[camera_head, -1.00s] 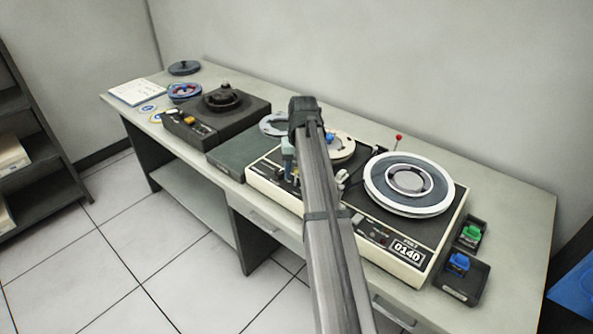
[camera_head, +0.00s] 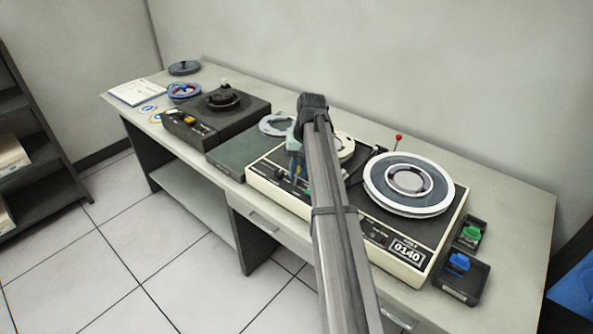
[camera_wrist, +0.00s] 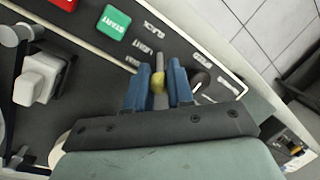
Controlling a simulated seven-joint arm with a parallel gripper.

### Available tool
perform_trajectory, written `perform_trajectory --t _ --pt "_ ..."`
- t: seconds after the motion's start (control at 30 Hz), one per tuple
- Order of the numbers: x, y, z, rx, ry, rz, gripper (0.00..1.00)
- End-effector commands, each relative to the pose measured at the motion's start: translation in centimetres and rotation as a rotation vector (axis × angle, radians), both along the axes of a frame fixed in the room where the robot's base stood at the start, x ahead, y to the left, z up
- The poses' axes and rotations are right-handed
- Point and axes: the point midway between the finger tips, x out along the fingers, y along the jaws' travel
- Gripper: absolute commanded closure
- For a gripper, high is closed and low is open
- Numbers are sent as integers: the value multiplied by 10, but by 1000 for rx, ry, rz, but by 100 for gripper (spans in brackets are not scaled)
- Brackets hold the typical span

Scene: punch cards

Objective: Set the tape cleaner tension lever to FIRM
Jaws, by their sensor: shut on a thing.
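The tension lever (camera_wrist: 159,82), a thin stalk with a yellowish knob, shows in the wrist view between the two blue fingers of my gripper (camera_wrist: 160,76). The gripper is shut on it. Upside-down printed labels (camera_wrist: 143,46) lie along the panel beside it; one looks like SLACK and another LIGHT, while others are too blurred to read surely. Which label the lever points at I cannot tell. In the head view my gripper (camera_head: 295,163) is down at the left part of the cream-edged tape machine (camera_head: 408,281), and my arm hides the lever's surroundings.
A green START button (camera_wrist: 115,22) and a white block (camera_wrist: 40,77) lie near the fingers. A large reel (camera_head: 408,196) and a red-tipped pin (camera_head: 398,139) stand right of my arm. Two small trays (camera_head: 452,289) sit at the right. A dark machine (camera_head: 190,136) stands left.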

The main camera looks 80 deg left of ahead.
Motion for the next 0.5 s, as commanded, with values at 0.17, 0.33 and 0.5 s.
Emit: perform_trajectory --t 0.17,0.33,0.5 --pt "4 5 -1 -61 59 -1 100" --pt "4 4 -1 -66 65 0 100" --pt "5 4 -1 -65 64 -1 75"
